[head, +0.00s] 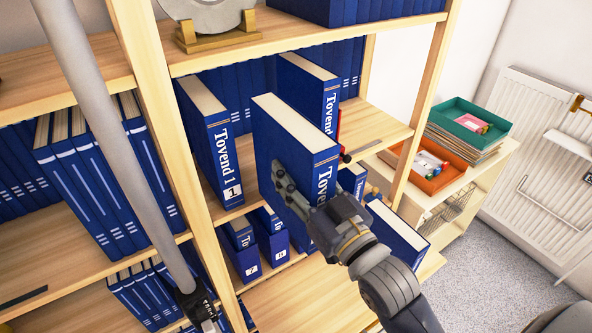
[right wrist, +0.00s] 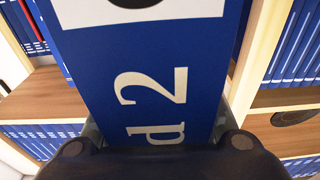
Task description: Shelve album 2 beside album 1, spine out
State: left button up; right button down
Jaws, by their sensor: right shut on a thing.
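Album 2 (head: 291,142) is a thick blue binder with pale page edges on top. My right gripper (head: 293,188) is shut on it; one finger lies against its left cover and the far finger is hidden. In the right wrist view its spine (right wrist: 150,100) faces the camera and reads "d 2". Album 1 (head: 208,140), marked "Tovend 1", stands upright on the middle shelf to the left, spine out. Album 2 overlaps the shelf space right of album 1 in the head view; how deep it sits is unclear.
Another Tovend album (head: 310,88) stands on the same shelf, behind and right of album 2. A wooden upright (head: 165,110) is left of album 1. Smaller albums (head: 240,245) stand below. Right, a low cabinet carries an orange tray (head: 432,182) and a green tray (head: 450,112).

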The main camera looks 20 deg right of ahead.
jog(key=shift+r, duration=0.25)
jog(key=f+x, duration=0.2)
jog(key=x, duration=0.7)
jog(key=f+p+x, duration=0.1)
jog(key=f+x, duration=0.1)
jog(key=x, duration=0.8)
jog(key=shift+w, duration=0.65)
dwell(0.4)
jog(key=shift+a+f, duration=0.1)
jog(key=shift+a, duration=0.05)
